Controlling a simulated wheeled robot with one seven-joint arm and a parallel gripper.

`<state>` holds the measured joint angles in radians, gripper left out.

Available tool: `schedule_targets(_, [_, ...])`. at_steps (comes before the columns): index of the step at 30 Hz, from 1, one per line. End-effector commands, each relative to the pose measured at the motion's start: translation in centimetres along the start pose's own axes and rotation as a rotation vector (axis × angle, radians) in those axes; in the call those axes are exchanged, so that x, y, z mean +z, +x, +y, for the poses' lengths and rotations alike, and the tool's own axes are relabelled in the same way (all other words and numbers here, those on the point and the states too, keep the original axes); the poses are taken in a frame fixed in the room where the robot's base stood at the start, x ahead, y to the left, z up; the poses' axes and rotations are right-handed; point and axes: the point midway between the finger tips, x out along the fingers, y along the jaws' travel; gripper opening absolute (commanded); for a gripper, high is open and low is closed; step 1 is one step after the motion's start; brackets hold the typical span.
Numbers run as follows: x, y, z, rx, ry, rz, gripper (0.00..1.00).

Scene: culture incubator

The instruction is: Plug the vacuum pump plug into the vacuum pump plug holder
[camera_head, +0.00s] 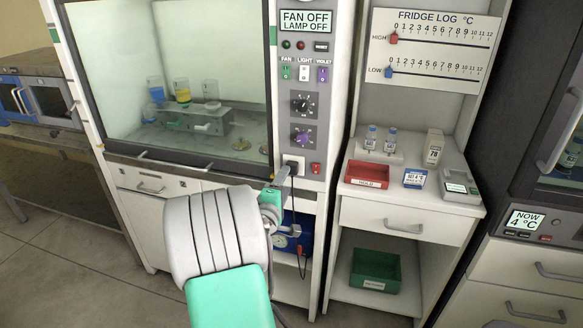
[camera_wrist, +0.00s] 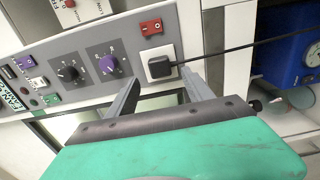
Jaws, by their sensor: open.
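The black vacuum pump plug (camera_wrist: 159,68) sits in the white square plug holder (camera_wrist: 148,54) on the grey control panel; it looks seated, but its depth cannot be told. A black cable leads from it towards the blue vacuum pump (camera_wrist: 290,62). My gripper (camera_wrist: 160,77) is open, its two grey fingertips apart on either side of the plug and close to it, with no grip seen. In the head view, the plug (camera_head: 292,167) shows at the panel's lower edge with my gripper (camera_head: 283,174) just in front of it, partly hidden by my arm.
A red switch (camera_head: 316,168) is right beside the holder. The cable hangs down to the pump (camera_head: 290,243) on a low shelf. A white counter (camera_head: 455,195) with a red tray (camera_head: 366,174) stands at the right. The fume hood glass (camera_head: 170,70) is at the left.

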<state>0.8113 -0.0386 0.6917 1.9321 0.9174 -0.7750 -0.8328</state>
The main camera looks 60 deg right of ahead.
Motion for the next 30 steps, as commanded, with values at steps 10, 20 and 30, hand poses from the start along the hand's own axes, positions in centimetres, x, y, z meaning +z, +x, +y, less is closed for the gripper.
schedule_targets(10, [0.1,5.1,0.2,-0.001,0.002,-0.001,0.6])
schedule_targets(20, [-0.1,6.5,0.0,0.0,0.002,0.001,0.6])
schedule_targets(30, [0.0,6.5,0.0,-0.001,0.002,0.001,0.6])
